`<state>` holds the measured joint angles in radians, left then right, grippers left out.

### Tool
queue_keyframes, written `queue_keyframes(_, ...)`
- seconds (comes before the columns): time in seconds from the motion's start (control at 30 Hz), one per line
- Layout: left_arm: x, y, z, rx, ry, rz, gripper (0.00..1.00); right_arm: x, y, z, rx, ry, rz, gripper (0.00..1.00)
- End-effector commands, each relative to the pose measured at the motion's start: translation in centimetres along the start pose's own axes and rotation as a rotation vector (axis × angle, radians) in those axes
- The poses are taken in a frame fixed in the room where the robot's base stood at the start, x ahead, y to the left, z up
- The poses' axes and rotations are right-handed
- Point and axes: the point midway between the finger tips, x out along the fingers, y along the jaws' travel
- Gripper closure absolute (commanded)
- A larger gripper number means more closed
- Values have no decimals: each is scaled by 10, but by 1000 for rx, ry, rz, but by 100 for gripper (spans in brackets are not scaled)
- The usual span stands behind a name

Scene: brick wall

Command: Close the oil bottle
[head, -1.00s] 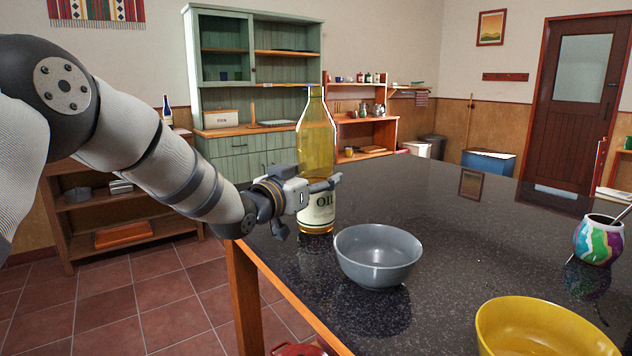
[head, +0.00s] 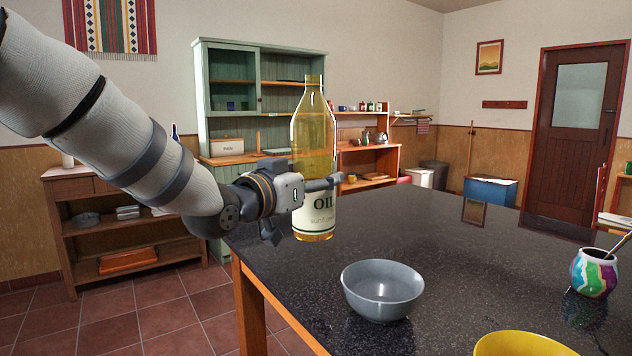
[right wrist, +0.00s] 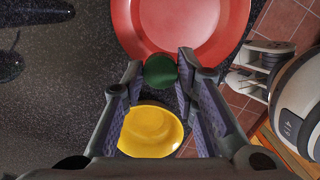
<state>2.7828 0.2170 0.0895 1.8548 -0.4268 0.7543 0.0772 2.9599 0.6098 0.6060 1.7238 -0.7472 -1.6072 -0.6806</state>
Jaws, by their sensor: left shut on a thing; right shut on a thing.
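The oil bottle (head: 315,135), tall yellow-amber glass with a white "OIL" label, is upright over the left edge of the dark table. No cap shows on its neck. My left gripper (head: 320,186) is shut around its lower body, just above the label, and holds it raised off the table. In the right wrist view, a round green cap (right wrist: 160,71) sits between the fingertips of my right gripper (right wrist: 160,76), which is shut on it. My right gripper is outside the head view.
A grey bowl (head: 382,292) stands on the dark table (head: 450,230) near the bottle. A yellow bowl (head: 525,345) is at the front, and a patterned cup (head: 594,272) at the right. A red dish (right wrist: 185,30) shows below the right gripper. The table's middle is clear.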

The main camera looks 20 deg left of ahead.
Motion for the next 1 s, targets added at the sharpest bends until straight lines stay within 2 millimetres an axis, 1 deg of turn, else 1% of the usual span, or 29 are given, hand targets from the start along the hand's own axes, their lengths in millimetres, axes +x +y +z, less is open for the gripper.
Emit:
queue_keyframes(0.03, -8, 2, -10, 2, 12, 0, 83, -8, -3, 2, 2, 5, 16, 81)
queue_keyframes(0.1, -15, 5, -14, 2, 13, -1, 83, -12, -5, 3, 3, 8, 25, 81)
queue_keyframes(0.2, -24, 8, -14, 2, 7, 0, 83, -9, -4, 2, 2, 6, 17, 81)
queue_keyframes(0.5, -44, 15, -22, 0, 4, -1, 83, -8, -3, 2, 2, 5, 17, 81)
queue_keyframes(0.7, -51, 18, -26, 0, 4, 0, 83, -9, -4, 2, 2, 6, 18, 81)
queue_keyframes(1.0, -54, 18, -27, 1, 4, 0, 83, -9, -4, 2, 2, 6, 18, 81)
